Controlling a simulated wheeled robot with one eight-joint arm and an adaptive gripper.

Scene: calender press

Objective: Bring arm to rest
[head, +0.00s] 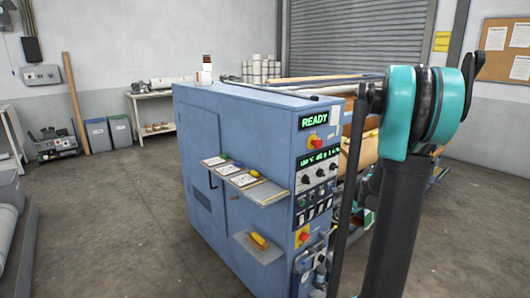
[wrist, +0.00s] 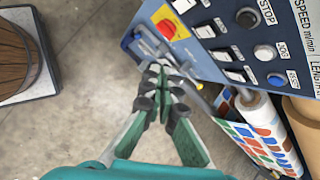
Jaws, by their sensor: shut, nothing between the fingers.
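My arm is raised at the right of the head view, with a dark link and a teal joint in front of the blue press cabinet (head: 215,140). My gripper (wrist: 166,84) shows in the wrist view with its green and black fingers together and nothing between them. It hangs over or in front of the concrete floor, beside the press's control panel (wrist: 240,45). I cannot tell the distance to the panel. My gripper cannot be made out in the head view. The green display (head: 314,121) on the cabinet reads READY.
Two shelves stick out from the cabinet, the upper one (head: 262,194) with cards on it. A patterned roll (wrist: 262,135) lies right of my gripper, and a wooden barrel (wrist: 15,60) stands at left in the wrist view. The floor (head: 110,220) left of the cabinet is clear.

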